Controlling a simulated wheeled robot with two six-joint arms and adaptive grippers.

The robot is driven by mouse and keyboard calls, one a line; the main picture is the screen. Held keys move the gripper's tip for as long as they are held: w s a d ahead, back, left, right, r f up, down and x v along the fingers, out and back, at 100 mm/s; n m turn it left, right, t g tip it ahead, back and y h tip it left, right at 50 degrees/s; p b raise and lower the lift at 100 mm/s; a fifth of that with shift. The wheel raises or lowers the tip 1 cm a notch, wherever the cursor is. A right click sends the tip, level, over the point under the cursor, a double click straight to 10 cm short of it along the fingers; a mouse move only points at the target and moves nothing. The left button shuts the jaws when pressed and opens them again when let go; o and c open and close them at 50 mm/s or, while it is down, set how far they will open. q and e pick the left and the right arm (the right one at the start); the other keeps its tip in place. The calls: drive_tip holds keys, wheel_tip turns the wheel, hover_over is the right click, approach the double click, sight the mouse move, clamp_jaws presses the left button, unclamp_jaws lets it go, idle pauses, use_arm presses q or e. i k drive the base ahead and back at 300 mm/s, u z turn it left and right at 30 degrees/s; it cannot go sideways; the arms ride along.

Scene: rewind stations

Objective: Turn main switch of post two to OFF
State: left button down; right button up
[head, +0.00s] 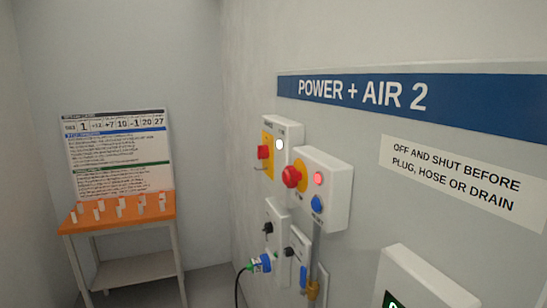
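A grey box (294,133) on the right-hand wall under the "POWER + AIR 2" sign (362,95) carries a red switch knob (264,152) on a yellow plate. This looks like the main switch. A round white lamp (279,145) sits beside the knob. The knob is small and seen at an angle, so I cannot tell its position, and the labels around it are too small to read. Neither of my grippers shows in the head view.
A nearer box (337,196) holds a red mushroom button (291,177), a lit red lamp (318,178) and a blue button (317,203). Below are a cabled blue plug (262,263) and a blue valve handle (303,275). An orange-topped table (120,226) stands back left.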

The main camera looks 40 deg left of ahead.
sight(263, 152)
drive_tip(key=u, duration=1.25)
drive_tip(key=k, duration=0.5)
drive_tip(key=u, duration=1.55)
drive_tip(key=i, duration=1.45)
drive_tip(key=z, duration=2.8)
